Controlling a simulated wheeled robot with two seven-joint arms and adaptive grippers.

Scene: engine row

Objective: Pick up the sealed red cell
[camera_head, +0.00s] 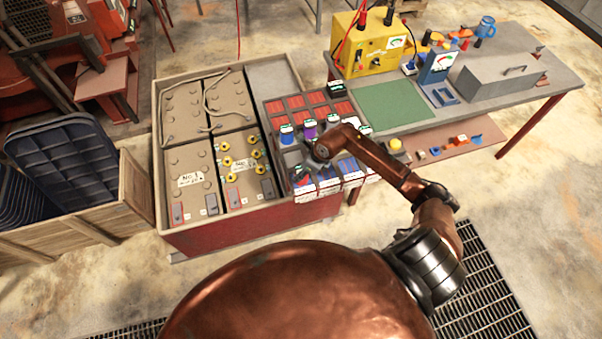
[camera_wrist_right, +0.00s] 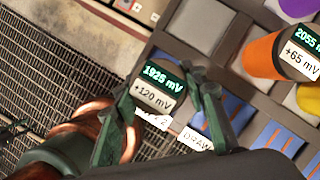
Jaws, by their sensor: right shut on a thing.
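In the right wrist view my right gripper (camera_wrist_right: 166,90) is shut on a cell (camera_wrist_right: 157,87) whose top reads 1925 mV and +120 mV. The body of this cell is mostly hidden by the fingers and its colour is hard to tell. It is over the front edge of the slotted rack (camera_wrist_right: 190,55). In the head view my right arm reaches over the rack (camera_head: 283,160), and its wrist (camera_head: 328,146) hides the fingers and the held cell. My left gripper is in neither view.
An orange cell (camera_wrist_right: 265,55) reading 2055 mV and +65 mV stands nearby in the rack. A blue cell (camera_head: 287,131) and a purple cell (camera_head: 309,129) stand there too. Large batteries (camera_head: 200,165) fill the box at left. A bench with a yellow meter (camera_head: 370,45) is at right.

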